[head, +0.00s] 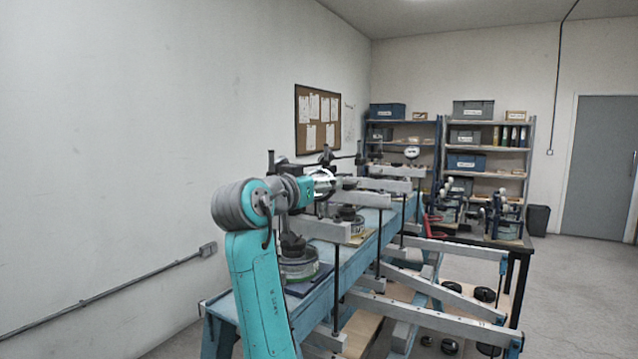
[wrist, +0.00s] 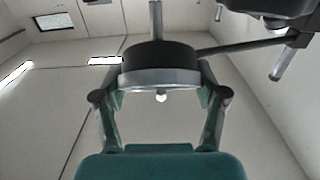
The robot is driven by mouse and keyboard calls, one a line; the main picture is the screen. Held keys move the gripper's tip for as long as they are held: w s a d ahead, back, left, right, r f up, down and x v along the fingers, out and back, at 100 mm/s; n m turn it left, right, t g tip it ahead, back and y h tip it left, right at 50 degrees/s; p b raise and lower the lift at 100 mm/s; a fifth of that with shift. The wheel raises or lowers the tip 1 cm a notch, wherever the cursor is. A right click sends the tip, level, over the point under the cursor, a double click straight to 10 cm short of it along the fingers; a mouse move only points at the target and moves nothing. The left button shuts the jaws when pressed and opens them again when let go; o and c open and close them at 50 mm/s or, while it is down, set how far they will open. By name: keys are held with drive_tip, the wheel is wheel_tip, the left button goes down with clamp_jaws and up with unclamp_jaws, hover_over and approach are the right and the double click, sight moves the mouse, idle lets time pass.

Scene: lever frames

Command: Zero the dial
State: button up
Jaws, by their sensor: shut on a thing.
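In the wrist view the dial (wrist: 160,63) is a round, dark body with a silver rim, seen edge-on, with a small pale knob under it. My gripper (wrist: 161,80) has one finger on each side of the rim and is shut on the dial. The dial's face and pointer do not show in this view. In the head view my gripper (head: 334,184) is small, up above the blue bench, and the dial there is too small and covered to read.
Lever frames with pale beams and dark posts line the blue bench (head: 338,278). A second dark round body (wrist: 268,5) with a rod is at the wrist view's upper right. A white-faced dial (head: 411,152) stands farther back.

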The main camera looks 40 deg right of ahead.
drive_tip(key=shift+f+n+t+y, duration=0.2)
drive_tip(key=shift+n+t+y, duration=0.3)
drive_tip(key=shift+n+t, duration=0.7)
drive_tip(key=o, duration=1.1)
drive_tip(key=shift+o, duration=0.2)
drive_tip(key=shift+r, duration=0.1)
drive_tip(key=shift+a, duration=0.3)
drive_tip(key=v, duration=1.1)
drive_tip(key=shift+a, duration=0.2)
drive_tip(key=shift+s, duration=0.1)
